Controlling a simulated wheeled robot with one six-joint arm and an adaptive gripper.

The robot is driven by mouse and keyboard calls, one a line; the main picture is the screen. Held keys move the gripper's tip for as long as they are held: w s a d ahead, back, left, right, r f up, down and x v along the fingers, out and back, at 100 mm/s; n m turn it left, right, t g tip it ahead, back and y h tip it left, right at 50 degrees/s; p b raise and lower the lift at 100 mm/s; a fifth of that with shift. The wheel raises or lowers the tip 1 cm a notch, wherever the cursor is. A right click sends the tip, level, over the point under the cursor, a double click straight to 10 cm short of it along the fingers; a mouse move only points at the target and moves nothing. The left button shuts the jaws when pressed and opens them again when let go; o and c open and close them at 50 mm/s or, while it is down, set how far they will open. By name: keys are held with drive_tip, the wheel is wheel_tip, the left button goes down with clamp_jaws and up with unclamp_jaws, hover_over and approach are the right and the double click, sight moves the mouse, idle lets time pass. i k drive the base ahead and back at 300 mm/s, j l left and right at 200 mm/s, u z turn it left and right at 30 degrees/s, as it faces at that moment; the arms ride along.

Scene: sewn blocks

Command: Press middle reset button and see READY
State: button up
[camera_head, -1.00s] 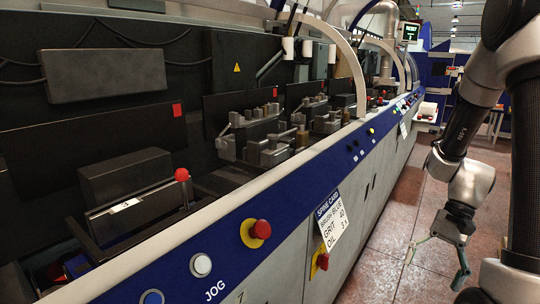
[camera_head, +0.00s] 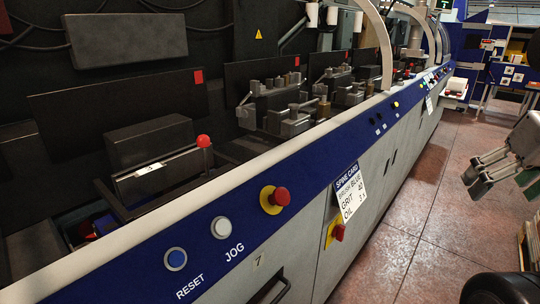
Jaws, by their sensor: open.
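A blue round button (camera_head: 176,259) with a pale ring sits above the word RESET on the blue front panel, at the lower left of the head view. Smaller controls (camera_head: 378,125) sit farther along the same panel, too small to read. A small display (camera_head: 446,4) with a green mark is cut off by the top edge, and its text cannot be read. My gripper (camera_head: 472,183) is open and empty at the right edge, over the floor and well apart from the panel.
A white JOG button (camera_head: 221,227) and a red mushroom button on yellow (camera_head: 274,199) are right of the blue button. The tiled floor (camera_head: 430,210) beside the machine is clear.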

sight(176, 258)
drive_tip(key=u, duration=1.55)
